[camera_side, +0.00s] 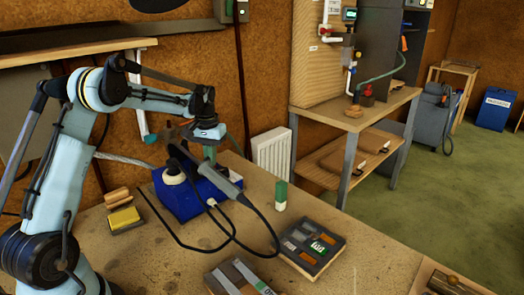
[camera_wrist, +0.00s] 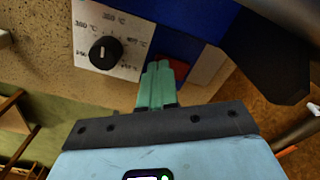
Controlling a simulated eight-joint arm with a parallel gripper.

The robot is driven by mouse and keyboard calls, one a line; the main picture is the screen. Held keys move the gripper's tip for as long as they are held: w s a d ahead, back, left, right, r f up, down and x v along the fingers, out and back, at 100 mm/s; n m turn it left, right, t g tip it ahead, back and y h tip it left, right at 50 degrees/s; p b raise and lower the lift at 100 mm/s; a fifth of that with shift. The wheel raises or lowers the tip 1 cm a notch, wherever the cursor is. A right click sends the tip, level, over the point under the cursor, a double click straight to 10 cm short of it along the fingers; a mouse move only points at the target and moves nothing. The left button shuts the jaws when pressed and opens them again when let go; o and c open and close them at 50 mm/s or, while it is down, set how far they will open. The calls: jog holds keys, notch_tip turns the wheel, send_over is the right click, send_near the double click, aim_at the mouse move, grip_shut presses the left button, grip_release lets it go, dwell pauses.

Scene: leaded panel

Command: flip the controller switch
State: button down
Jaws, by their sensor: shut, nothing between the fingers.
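The blue controller (camera_side: 190,203) stands on the bench with a soldering iron (camera_side: 215,178) at its top. In the wrist view, the controller's blue body (camera_wrist: 190,20) carries a white dial plate with a black knob (camera_wrist: 105,53) and temperature marks. A small red part (camera_wrist: 179,69), which looks like the switch, shows just right of my fingertips and is partly hidden by them. My gripper (camera_wrist: 158,68) has its green fingers together, empty, in front of the controller face. In the side view my gripper (camera_side: 210,158) is above and behind the controller. Contact with the switch cannot be told.
A black cable (camera_side: 235,240) loops over the bench. A yellow sponge (camera_side: 124,218) lies left of the controller. A white radiator (camera_side: 272,153) stands behind.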

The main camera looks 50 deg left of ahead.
jog(key=shift+f, duration=0.2)
jog(key=shift+r, duration=3.55)
